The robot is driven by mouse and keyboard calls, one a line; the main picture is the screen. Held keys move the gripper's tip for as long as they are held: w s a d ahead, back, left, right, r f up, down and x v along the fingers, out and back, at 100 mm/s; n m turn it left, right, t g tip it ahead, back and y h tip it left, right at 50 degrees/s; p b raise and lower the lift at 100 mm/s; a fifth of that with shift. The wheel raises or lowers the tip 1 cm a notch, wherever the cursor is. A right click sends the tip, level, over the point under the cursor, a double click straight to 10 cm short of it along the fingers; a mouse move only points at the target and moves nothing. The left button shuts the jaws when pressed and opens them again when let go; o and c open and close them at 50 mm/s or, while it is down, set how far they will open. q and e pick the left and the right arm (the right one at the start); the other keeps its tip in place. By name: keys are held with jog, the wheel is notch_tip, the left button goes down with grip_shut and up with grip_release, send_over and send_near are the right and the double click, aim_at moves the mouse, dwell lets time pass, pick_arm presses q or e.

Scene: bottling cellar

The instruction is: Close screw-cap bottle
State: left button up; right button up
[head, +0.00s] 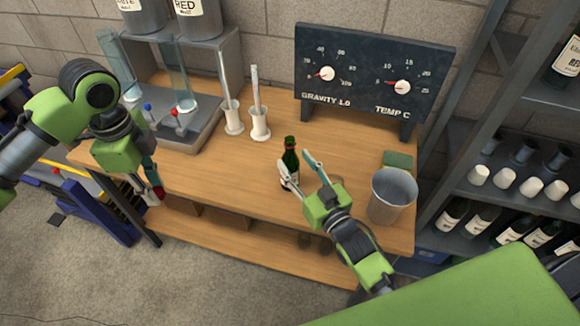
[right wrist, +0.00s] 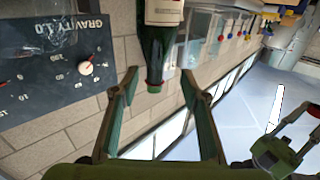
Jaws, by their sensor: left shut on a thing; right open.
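A dark green bottle (head: 290,161) with a pale label stands upright on the wooden bench in the head view. In the right wrist view the bottle (right wrist: 157,45) hangs in from the top, neck downward in the picture. My right gripper (head: 296,161) is open, its fingers pointing at the bottle; in the right wrist view the fingers (right wrist: 159,80) lie either side of the neck end, apart from it. My left gripper (head: 152,188) is shut on a small dark red thing (head: 159,192), perhaps the cap, at the bench's left front edge. Its fingers partly hide it.
A grey bucket (head: 392,195) and a green sponge-like block (head: 397,160) are at the bench's right. A gauge board (head: 375,75) stands behind. Two white cylinder stands (head: 259,123) and a grey filling stand (head: 190,130) are at the left back. Bare bench (head: 225,170) lies between the grippers.

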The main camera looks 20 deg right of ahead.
aim_at(293, 154)
pick_arm(q)
jog(key=shift+w, duration=0.1)
pick_arm(e)
jog(key=shift+w, duration=0.1)
pick_arm(q)
jog(key=shift+r, duration=0.1)
pick_arm(e)
jog(key=shift+w, duration=0.2)
pick_arm(q)
jog(key=shift+r+p, duration=0.8)
jog(key=shift+p, duration=0.15)
pick_arm(e)
jog(key=w, duration=0.4)
jog(key=shift+w, duration=0.1)
jog(key=shift+w+a+f, duration=0.1)
jog(key=shift+w+a, duration=0.05)
jog(key=shift+w, duration=0.15)
jog(key=shift+s, duration=0.1)
grip_shut()
